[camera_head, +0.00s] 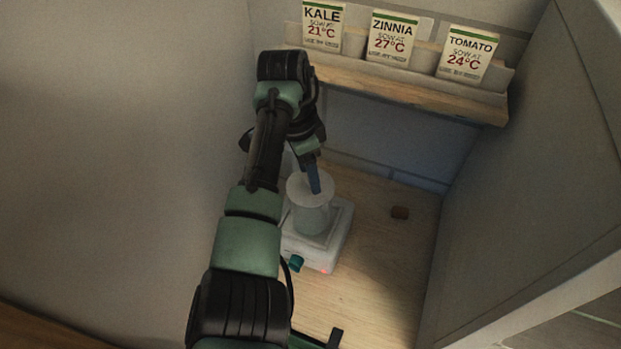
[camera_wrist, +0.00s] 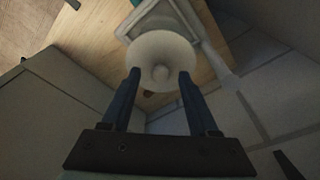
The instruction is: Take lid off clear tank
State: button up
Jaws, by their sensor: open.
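The clear tank (camera_head: 310,219) stands upright on a white base unit (camera_head: 318,255) on the wooden surface. Its pale round lid (camera_head: 298,186) sits on top. In the wrist view the lid (camera_wrist: 150,50) shows a small round knob (camera_wrist: 160,73) at its middle. My gripper (camera_head: 314,185) is at the lid from above, and its blue finger overlaps the lid in the head view. In the wrist view my gripper (camera_wrist: 160,78) is open, with one finger on each side of the knob. A gap shows between knob and fingers.
A shelf (camera_head: 400,85) above holds seed packets for kale (camera_head: 323,27), zinnia (camera_head: 392,40) and tomato (camera_head: 466,55). A teal knob (camera_head: 296,263) is on the base unit's front. Walls stand close left, right and behind.

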jog(key=shift+d+f, duration=0.1)
jog(key=shift+f, duration=0.6)
grip_shut()
jog(key=shift+r, duration=0.1)
